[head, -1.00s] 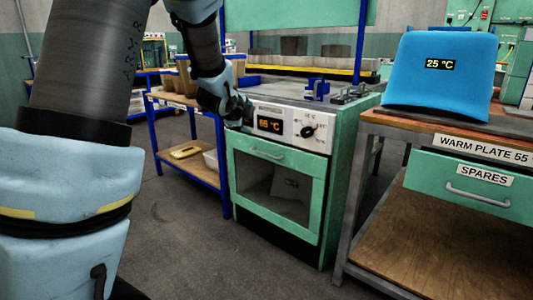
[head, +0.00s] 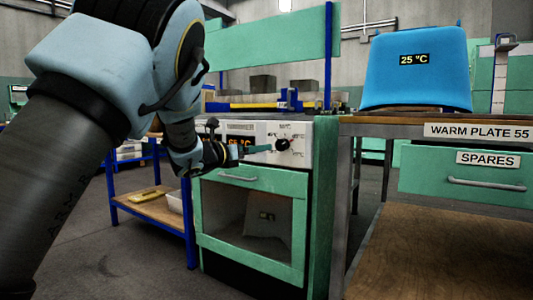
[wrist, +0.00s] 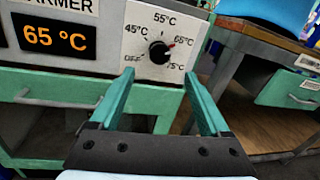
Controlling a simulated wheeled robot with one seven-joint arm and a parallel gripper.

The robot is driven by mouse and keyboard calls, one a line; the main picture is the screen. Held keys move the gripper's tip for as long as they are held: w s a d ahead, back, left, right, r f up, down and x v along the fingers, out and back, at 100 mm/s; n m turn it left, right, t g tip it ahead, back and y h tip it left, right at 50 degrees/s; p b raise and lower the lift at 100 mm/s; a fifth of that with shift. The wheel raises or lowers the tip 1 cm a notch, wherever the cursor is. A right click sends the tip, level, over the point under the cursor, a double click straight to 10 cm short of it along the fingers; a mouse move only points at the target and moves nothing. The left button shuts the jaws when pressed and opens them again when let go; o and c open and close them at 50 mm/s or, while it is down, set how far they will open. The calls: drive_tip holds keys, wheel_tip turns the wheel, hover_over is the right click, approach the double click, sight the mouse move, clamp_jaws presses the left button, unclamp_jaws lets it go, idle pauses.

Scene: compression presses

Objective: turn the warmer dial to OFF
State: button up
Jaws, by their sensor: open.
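The warmer dial (head: 283,145) is a black round knob on the white front panel of the green warmer. In the wrist view the dial (wrist: 158,53) has its red pointer mark toward 65°C, at the upper right. OFF is printed at the lower left of the scale. The orange display (wrist: 54,38) reads 65 °C. My gripper (wrist: 159,76) is open and empty, with its green fingers pointing at the panel. The dial shows between and just beyond the fingertips; I cannot tell whether they touch it. In the head view my gripper (head: 266,149) is just left of the dial.
The warmer's oven door (head: 250,222) with its handle is below the panel. A wooden bench (head: 365,121) labelled WARM PLATE 55 stands at the right, bearing a blue cover (head: 415,80) that reads 25 °C. A blue-framed shelf (head: 150,208) stands at the left.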

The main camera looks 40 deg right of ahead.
sight(280, 145)
drive_tip(key=d, duration=0.3)
drive_tip(key=d+b, duration=0.1)
drive_tip(key=d, duration=0.2)
drive_tip(key=w+d, duration=0.1)
drive_tip(key=d, duration=0.2)
drive_tip(key=shift+d+b, duration=0.35)
clamp_jaws()
